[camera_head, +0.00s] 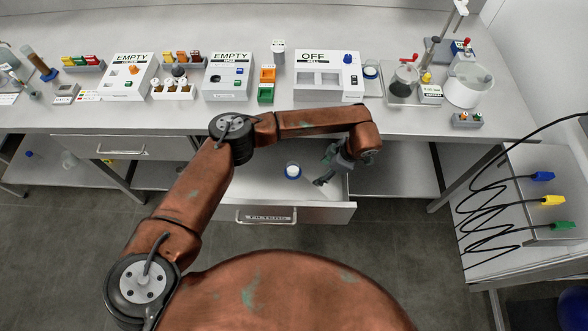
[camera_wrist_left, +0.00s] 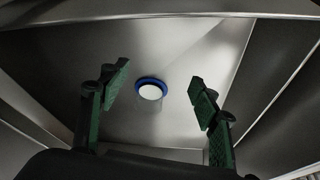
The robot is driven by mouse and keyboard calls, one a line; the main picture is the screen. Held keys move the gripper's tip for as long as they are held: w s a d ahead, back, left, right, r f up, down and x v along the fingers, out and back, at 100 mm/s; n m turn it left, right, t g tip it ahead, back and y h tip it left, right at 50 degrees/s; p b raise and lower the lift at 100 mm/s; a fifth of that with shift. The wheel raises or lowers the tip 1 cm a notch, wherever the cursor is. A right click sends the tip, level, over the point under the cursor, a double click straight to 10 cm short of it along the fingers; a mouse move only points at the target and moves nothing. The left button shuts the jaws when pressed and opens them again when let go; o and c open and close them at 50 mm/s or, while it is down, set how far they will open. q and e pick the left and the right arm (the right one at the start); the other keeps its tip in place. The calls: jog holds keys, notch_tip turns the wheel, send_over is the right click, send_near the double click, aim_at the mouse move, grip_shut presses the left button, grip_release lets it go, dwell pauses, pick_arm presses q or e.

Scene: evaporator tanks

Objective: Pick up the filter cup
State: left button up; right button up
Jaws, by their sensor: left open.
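The filter cup (camera_head: 292,171) stands in the open drawer (camera_head: 325,213); it has a white top and a blue rim. In the left wrist view the cup (camera_wrist_left: 151,91) shows its blue ring ahead of and between the fingers, with a clear space on both sides. My left gripper (camera_head: 324,172) is inside or just over the drawer, to the right of the cup in the head view. In the left wrist view the left gripper (camera_wrist_left: 160,95) is open, with green finger pads and nothing between them touching. The right gripper is not in view.
The drawer front (camera_head: 268,216) and its side walls surround the cup. The bench (camera_head: 190,120) above holds several labelled devices, including the box marked OFF (camera_head: 328,78). A side table (camera_head: 540,200) with coloured plugs and black cables stands at the right.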

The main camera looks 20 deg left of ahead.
pick_arm(q)
send_near(293, 168)
jog(key=shift+s+a+f, duration=0.5)
jog(key=shift+a+f, duration=0.2)
jog(key=shift+f, duration=0.2)
jog(key=shift+b+x, duration=0.45)
jog(key=shift+x, duration=2.15)
jog(key=shift+r, duration=0.1)
jog(key=shift+c, duration=0.2)
jog(key=c, duration=1.2)
